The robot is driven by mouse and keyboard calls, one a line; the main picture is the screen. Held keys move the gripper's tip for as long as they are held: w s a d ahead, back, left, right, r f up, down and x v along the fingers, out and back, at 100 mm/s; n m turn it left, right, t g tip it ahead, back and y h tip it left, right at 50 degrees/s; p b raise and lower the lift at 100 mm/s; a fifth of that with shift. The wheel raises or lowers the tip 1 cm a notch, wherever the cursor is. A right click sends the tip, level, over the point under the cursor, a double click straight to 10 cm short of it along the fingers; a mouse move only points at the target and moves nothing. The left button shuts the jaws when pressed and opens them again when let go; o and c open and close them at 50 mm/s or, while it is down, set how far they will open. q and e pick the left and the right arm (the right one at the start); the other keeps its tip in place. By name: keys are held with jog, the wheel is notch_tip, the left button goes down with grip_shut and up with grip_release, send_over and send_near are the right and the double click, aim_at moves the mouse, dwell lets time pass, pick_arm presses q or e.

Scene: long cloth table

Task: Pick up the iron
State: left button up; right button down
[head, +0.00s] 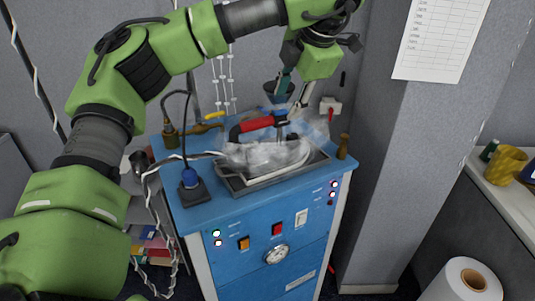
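The iron (264,157) sits on a dark metal tray (250,186) on top of a blue machine (187,221). It has a silvery body and a red and black handle (257,124). Whitish steam-like haze blurs its outline. My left gripper (289,108) reaches down from above at the far end of the handle. Its fingers look spread apart, one on the far left and one on the near right. I cannot tell whether they touch the handle. My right gripper is not in the picture.
A grey pillar (380,150) rises close on the right. A paper roll (468,280) is at lower right.

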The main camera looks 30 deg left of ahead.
aim_at(266, 118)
pick_arm(q)
jog(key=shift+n+y, duration=0.3)
jog(key=shift+y, duration=0.2)
jog(key=p+x, duration=0.1)
jog(key=x, duration=0.3)
jog(key=a+p+x, duration=0.1)
jog(key=p+x, duration=0.1)
jog(key=x, duration=0.2)
jog(key=a+r+p+x, duration=0.1)
jog(key=x, duration=0.4)
jog(key=shift+s+p, duration=0.35)
jog(key=shift+s, duration=0.05)
jog(key=shift+d, duration=0.15)
grip_shut()
jog(key=shift+w+r, duration=0.15)
